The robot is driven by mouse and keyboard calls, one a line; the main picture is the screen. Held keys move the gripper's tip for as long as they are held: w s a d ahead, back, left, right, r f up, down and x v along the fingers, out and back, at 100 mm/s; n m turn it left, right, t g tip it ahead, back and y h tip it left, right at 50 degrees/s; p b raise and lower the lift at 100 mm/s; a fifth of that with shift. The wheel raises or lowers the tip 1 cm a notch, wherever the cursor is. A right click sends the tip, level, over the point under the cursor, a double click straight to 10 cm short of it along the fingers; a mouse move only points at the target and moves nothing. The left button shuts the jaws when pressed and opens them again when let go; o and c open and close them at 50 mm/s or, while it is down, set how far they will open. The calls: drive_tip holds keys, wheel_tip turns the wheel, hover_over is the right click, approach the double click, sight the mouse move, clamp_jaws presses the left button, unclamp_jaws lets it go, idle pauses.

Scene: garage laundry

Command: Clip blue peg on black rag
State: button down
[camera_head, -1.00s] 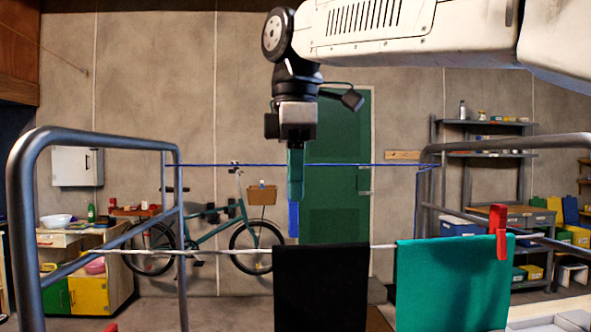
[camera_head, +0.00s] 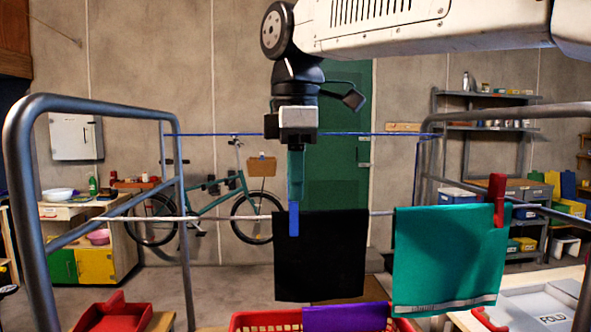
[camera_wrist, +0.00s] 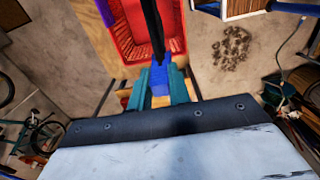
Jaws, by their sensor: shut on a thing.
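The black rag (camera_head: 325,262) hangs over the line to the left of the teal rag. It shows nearly edge-on as a dark strip in the wrist view (camera_wrist: 153,25). My gripper (camera_head: 295,188) points straight down and is shut on the blue peg (camera_head: 294,221). In the head view the peg's lower end overlaps the rag's top edge near its left corner. In the wrist view the peg (camera_wrist: 160,76) is between my teal fingers, at the near end of the dark strip. I cannot tell whether its jaws straddle the cloth.
A teal rag (camera_head: 445,260) hangs to the right with a red peg (camera_head: 497,196) on it. The line (camera_head: 225,217) runs between metal rails (camera_head: 60,103). Below are a red basket (camera_head: 265,321) with purple cloth (camera_head: 345,318) and a red tray (camera_head: 112,316).

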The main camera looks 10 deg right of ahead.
drive_tip(key=shift+f, duration=0.35)
drive_tip(key=c, duration=1.2)
unclamp_jaws()
drive_tip(key=shift+c, duration=0.2)
drive_tip(key=shift+r, duration=0.1)
wheel_tip(320, 180, up, 7)
drive_tip(key=shift+s+d+r, duration=0.1)
drive_tip(key=shift+d, duration=0.05)
drive_tip(key=s+d+f+m, duration=0.8)
drive_tip(key=d+f+m, duration=0.1)
drive_tip(key=d+f, duration=0.4)
drive_tip(key=s+d+f+m, duration=0.3)
drive_tip(key=s+f+m, duration=0.1)
drive_tip(key=f, duration=0.5)
drive_tip(key=s+d+f+m+t, duration=0.1)
drive_tip(key=s+d+f+m, duration=0.3)
drive_tip(key=s+f, duration=0.3)
drive_tip(key=shift+s+f+m, duration=0.2)
drive_tip(key=shift+f+m, duration=0.1)
drive_tip(key=shift+f, duration=0.6)
